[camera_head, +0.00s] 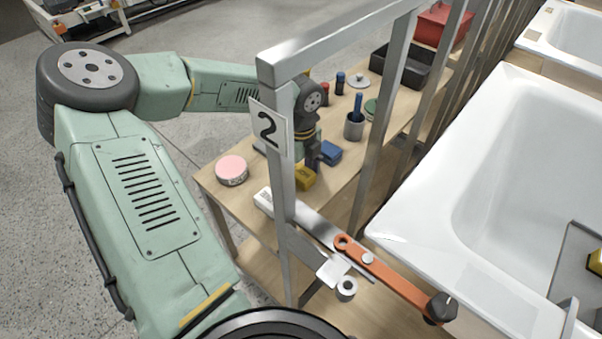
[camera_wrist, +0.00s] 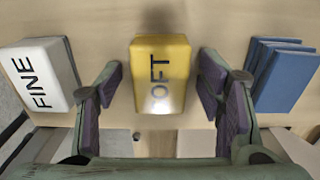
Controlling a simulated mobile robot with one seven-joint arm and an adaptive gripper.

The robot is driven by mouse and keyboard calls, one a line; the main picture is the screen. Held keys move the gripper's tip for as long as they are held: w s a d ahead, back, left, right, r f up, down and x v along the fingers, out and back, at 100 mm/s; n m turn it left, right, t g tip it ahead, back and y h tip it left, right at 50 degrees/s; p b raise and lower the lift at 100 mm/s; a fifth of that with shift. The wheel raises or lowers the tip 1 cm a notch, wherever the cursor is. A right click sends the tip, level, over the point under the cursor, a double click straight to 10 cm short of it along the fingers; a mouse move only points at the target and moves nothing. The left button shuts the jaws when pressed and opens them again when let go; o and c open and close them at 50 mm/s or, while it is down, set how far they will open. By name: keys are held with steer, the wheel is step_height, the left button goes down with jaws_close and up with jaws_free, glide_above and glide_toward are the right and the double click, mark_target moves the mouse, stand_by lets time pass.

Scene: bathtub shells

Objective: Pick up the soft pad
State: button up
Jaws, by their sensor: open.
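In the head view the yellow pad (camera_head: 306,178) shows partly, behind a metal post.
A white block marked "FINE" (camera_wrist: 40,78) lies left of the pad, and blue blocks (camera_wrist: 282,75) lie right. A metal frame (camera_head: 283,190) with a "2" sign (camera_head: 268,129) stands before the bench. A pink round tin (camera_head: 232,170) and grey cup (camera_head: 354,126) stand nearby.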

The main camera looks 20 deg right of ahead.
mark_target(301, 171)
steer(key=shift+c, duration=0.4)
steer(key=c, duration=1.2)
steer(key=shift+o, duration=0.2)
step_height(301, 171, up, 10)
steer(key=shift+r+b, duration=0.1)
steer(key=shift+b, duration=1.1)
steer(key=o, duration=0.6)
steer(key=c, duration=0.5)
